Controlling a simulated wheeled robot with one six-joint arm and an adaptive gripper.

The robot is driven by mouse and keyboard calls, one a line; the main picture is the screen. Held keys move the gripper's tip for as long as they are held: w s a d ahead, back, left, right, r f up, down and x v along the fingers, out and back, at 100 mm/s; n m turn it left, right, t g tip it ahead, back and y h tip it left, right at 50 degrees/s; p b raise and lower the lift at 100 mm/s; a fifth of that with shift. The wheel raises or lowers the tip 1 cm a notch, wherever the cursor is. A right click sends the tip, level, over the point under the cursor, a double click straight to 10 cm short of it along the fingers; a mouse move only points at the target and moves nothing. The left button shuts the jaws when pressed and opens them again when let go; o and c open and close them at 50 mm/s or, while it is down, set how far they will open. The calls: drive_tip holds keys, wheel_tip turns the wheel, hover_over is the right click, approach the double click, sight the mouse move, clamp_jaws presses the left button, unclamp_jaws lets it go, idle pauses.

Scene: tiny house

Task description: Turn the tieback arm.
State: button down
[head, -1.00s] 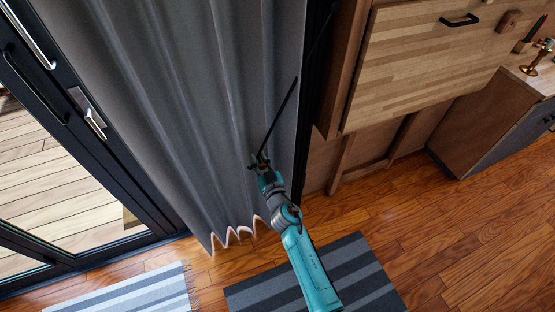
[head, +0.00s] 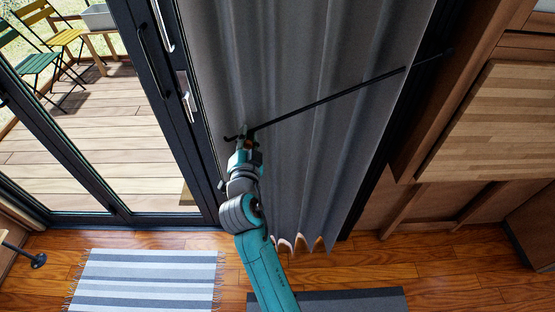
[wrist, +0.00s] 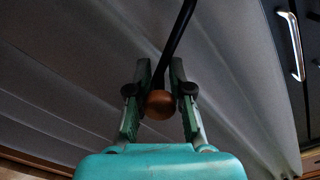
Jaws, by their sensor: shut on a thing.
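The tieback arm (head: 330,97) is a thin black rod across the front of the grey curtain (head: 310,180). It slopes from a mount at the dark frame on the right down to my gripper (head: 246,137) on the left. In the wrist view, my gripper (wrist: 159,95) has its two green fingers on either side of the rod's end, which carries a round copper-coloured knob (wrist: 160,105). The black rod (wrist: 178,40) runs upward from the knob. The gripper is shut on this end. The curtain hangs behind the rod in folds.
A dark-framed glass door (head: 165,120) with a metal handle (head: 187,95) stands just left of my gripper. A striped rug (head: 145,280) and a dark rug (head: 340,300) lie on the wood floor.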

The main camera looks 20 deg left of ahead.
drive_tip(key=s+a+r+m, duration=0.1)
drive_tip(key=a+r+m, duration=0.1)
drive_tip(key=r, duration=1)
drive_tip(key=a+r+m, duration=0.3)
drive_tip(key=r+m, duration=0.1)
drive_tip(key=r, duration=0.8)
drive_tip(key=shift+s+a+r, duration=0.15)
drive_tip(key=shift+s+r, duration=0.05)
drive_tip(key=shift+s, duration=0.15)
drive_tip(key=shift+r, duration=0.15)
drive_tip(key=c, duration=1.2)
unclamp_jaws()
drive_tip(key=shift+c, duration=0.2)
drive_tip(key=shift+f, duration=0.2)
